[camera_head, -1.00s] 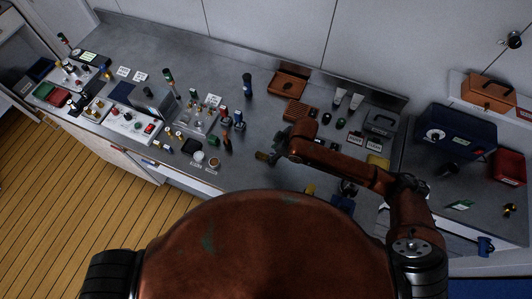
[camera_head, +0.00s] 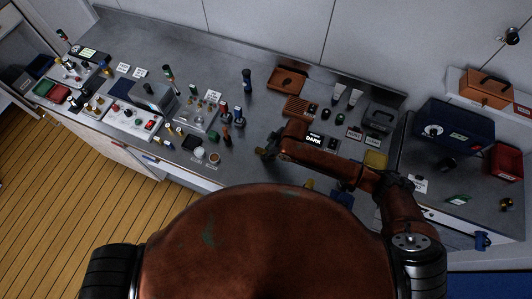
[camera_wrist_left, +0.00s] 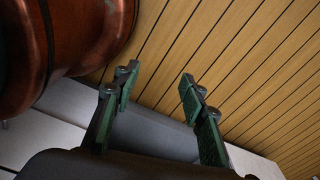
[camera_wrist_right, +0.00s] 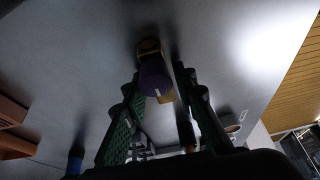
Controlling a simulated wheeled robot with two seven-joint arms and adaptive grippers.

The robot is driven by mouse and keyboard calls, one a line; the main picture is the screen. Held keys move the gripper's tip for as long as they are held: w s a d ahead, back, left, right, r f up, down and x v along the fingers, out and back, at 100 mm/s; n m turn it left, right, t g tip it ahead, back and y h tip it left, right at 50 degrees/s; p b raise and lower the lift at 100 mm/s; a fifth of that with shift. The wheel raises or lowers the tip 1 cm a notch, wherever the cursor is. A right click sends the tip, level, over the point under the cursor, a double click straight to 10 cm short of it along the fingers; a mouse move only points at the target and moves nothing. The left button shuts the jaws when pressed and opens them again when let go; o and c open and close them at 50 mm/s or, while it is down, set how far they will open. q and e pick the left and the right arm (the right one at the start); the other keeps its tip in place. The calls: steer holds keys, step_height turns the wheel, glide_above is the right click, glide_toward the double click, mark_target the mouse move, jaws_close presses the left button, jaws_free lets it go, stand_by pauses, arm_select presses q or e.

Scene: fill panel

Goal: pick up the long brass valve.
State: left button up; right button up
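My right gripper (camera_wrist_right: 157,75) is open, its green-padded fingers apart. In the right wrist view a short purple cylinder (camera_wrist_right: 153,80) with a brass-coloured part (camera_wrist_right: 149,47) behind it shows between the fingertips; I cannot tell whether they touch it. A thin brass-and-dark piece (camera_wrist_right: 187,132) shows lower, beside the right finger. I cannot tell which piece is the long brass valve. In the head view my right gripper (camera_head: 268,153) is low over the front of the counter, and details there are too small. My left gripper (camera_wrist_left: 158,78) is open and empty, with floor behind it.
The grey counter (camera_head: 225,80) has small bottles, a white panel (camera_head: 132,123) and a grey fixture (camera_head: 198,119) left of my right gripper. An orange-brown tray (camera_head: 287,80) and a ribbed block (camera_head: 298,107) stand behind it. A blue case (camera_head: 455,133) stands at right.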

steer(key=shift+c, duration=0.9)
steer(key=c, duration=0.3)
arm_select(q)
steer(key=shift+w, duration=0.6)
arm_select(e)
jaws_close()
